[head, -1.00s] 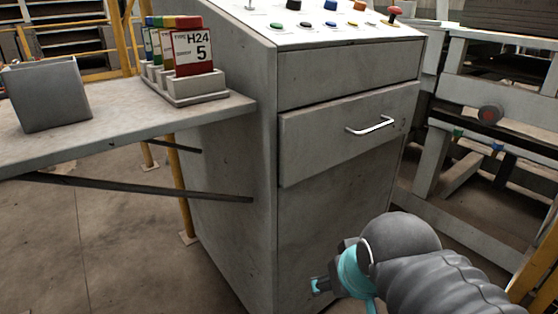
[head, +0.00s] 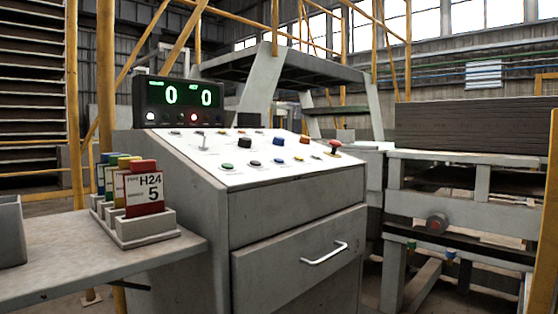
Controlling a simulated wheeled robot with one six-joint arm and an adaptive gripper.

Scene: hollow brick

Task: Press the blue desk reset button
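The grey control desk (head: 293,223) stands in the middle of the head view with a sloped white panel (head: 190,150) on top. A blue button (head: 279,161) sits in the front row of the panel, between a black button (head: 255,163) and a yellow one (head: 299,158). A second blue control (head: 278,141) sits in the row behind it, between a black knob (head: 245,142) and an orange one (head: 305,139). I cannot read any labels to tell which is the reset. My gripper is out of view.
A red mushroom button (head: 335,146) sits at the panel's right end and a green button (head: 227,166) at its front left. A display (head: 180,105) reading 0 and 0 stands behind. A card holder (head: 137,225) rests on the left side shelf (head: 65,260).

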